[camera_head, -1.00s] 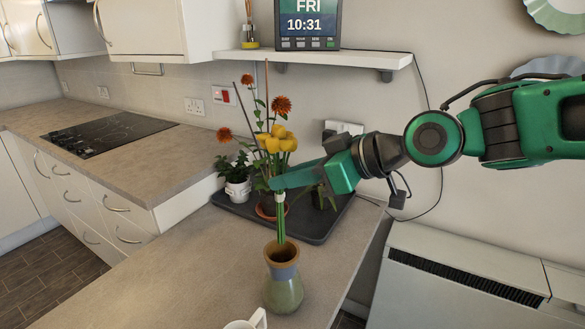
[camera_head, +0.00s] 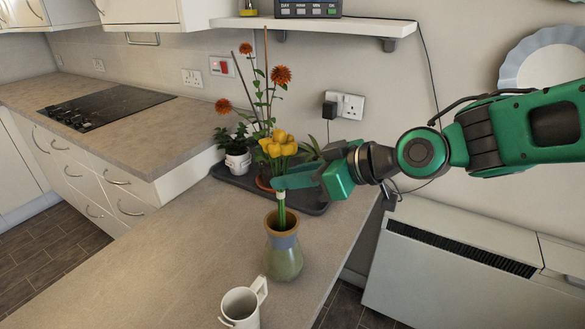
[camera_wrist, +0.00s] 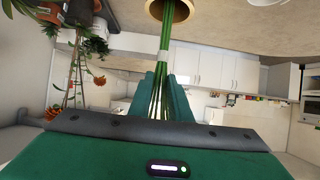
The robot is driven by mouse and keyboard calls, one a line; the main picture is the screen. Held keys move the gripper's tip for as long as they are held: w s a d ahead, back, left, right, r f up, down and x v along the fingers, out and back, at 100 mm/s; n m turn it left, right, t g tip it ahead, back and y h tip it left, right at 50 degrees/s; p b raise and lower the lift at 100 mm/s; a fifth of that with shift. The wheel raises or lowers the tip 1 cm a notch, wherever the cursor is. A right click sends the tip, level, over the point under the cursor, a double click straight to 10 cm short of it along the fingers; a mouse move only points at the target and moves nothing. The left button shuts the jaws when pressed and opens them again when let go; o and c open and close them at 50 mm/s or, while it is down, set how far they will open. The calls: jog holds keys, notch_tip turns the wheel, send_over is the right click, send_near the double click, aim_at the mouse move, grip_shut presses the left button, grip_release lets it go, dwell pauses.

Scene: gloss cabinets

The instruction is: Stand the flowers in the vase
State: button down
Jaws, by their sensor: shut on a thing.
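A bunch of yellow flowers (camera_head: 279,146) with green stems is held by my gripper (camera_head: 283,183), which is shut on the stems. The stems (camera_wrist: 165,40) show between the fingers in the wrist view, with a pale band around them. A green vase (camera_head: 284,260) with a brown rim stands upright on the counter below the flowers. In the head view the lower stems reach down to the vase mouth. In the wrist view the stem ends meet the vase opening (camera_wrist: 170,12); how deep they go is hidden.
A white mug (camera_head: 241,306) stands on the counter in front of the vase. Behind are a dark tray (camera_head: 312,208), a small plant in a white pot (camera_head: 238,164) and tall orange flowers (camera_head: 281,75). The counter left of the vase is clear.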

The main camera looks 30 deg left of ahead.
jog(key=shift+f, duration=1.95)
jog(key=c, duration=0.6)
grip_release()
jog(key=shift+o, duration=0.2)
jog(key=shift+d, duration=0.1)
jog(key=d, duration=1)
jog(key=shift+s+d, duration=0.4)
jog(key=shift+s, duration=0.05)
dwell(0.7)
